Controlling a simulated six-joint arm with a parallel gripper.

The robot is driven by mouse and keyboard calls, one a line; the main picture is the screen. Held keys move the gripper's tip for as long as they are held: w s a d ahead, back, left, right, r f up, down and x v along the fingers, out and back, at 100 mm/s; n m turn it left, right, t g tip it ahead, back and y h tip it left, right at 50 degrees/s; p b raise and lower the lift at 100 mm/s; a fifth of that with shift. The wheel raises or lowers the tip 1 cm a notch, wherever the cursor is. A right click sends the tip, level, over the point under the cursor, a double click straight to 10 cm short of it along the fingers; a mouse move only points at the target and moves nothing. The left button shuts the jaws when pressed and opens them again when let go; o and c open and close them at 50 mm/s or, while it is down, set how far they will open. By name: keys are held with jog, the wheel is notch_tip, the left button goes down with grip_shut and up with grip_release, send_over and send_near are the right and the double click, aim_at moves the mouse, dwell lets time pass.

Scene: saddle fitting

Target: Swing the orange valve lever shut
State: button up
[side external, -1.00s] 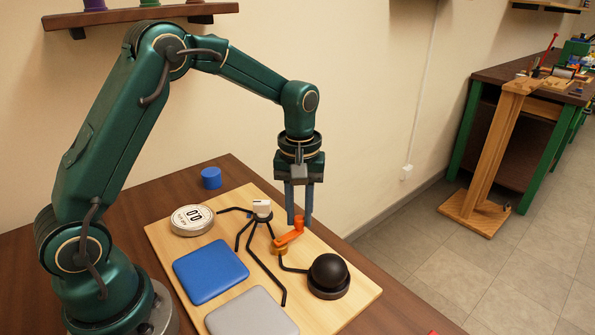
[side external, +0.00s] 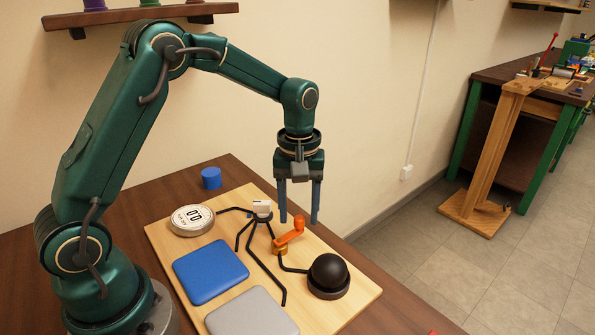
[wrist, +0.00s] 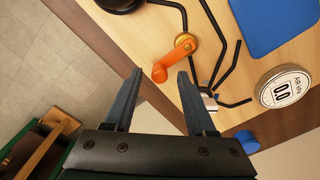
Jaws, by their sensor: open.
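The orange valve lever (side external: 289,236) sits on a brass valve body (side external: 279,249) on the wooden board. In the side view its knobbed end points to the upper right. In the wrist view the lever (wrist: 174,60) lies ahead of the fingertips, its knob nearest my gripper. My gripper (side external: 299,220) points down with two blue-grey fingers spread apart and nothing between them. The fingertips are close to the knob in the side view; I cannot tell if either touches it. The gauge (wrist: 285,90) reads 0.0 in the wrist view.
Black pipes (side external: 265,267) run across the board (side external: 350,313). A black dome (side external: 328,273) stands right of the valve, and a white-topped fitting (side external: 261,208) to its left. Blue (side external: 210,275) and grey (side external: 252,315) pads lie in front. A blue cylinder (side external: 211,178) stands behind.

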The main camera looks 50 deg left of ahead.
aim_at(299, 217)
jog(key=shift+r, duration=2.4)
jog(key=shift+r, duration=0.1)
